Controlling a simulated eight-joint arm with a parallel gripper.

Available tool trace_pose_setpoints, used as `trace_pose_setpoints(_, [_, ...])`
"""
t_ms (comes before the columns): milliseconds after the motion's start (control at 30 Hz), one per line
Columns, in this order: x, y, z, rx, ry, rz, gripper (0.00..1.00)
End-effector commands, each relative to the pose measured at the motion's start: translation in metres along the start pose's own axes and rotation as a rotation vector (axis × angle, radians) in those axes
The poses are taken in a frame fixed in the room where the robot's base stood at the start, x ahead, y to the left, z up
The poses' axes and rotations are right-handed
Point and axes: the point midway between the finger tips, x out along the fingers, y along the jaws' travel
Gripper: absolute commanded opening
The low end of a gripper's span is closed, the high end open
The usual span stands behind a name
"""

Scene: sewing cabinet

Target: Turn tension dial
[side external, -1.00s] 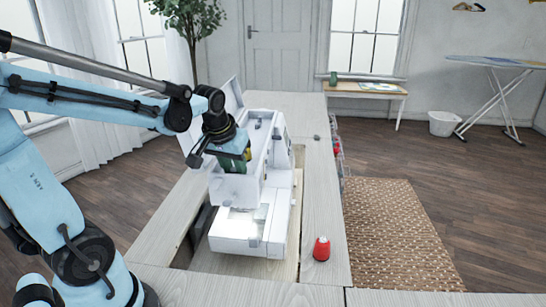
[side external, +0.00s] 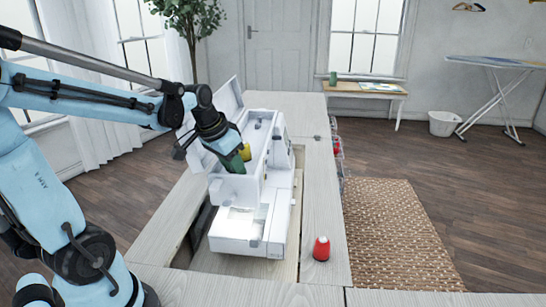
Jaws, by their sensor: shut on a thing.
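The white sewing machine (side external: 272,150) stands in the cabinet's opening, its lid (side external: 222,100) raised at the left and its work light on. My gripper (side external: 241,163) is tilted down to the right against the upper left part of the machine. Its green finger (side external: 232,160) and a yellow part (side external: 246,152) show there. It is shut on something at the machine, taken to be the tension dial. The dial itself is hidden behind the fingers, so its angle cannot be seen.
A red thread spool (side external: 321,249) stands on the pale wood cabinet top (side external: 322,200) right of the machine. The raised lid is close beside my wrist. The cabinet top around the spool is clear.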

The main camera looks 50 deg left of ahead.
Motion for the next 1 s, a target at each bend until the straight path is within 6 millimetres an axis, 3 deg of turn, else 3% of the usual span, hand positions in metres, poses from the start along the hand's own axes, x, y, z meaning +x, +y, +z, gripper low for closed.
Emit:
trace_pose_setpoints(200, [0.000, 0.001, 0.001, -0.001, -0.004, 0.002, 0.00])
trace_pose_setpoints(233, [0.000, 0.001, 0.001, -0.001, -0.004, 0.002, 0.34])
trace_pose_setpoints(267, [0.000, 0.001, 0.001, -0.001, -0.004, 0.002, 0.38])
trace_pose_setpoints(667, [-0.008, 0.000, 0.000, -0.001, -0.002, 0.000, 0.39])
trace_pose_setpoints(867, [-0.032, 0.001, 0.002, -0.001, -0.004, 0.000, 0.39])
trace_pose_setpoints(1000, [-0.052, 0.000, -0.008, -0.001, -0.004, 0.000, 0.39])
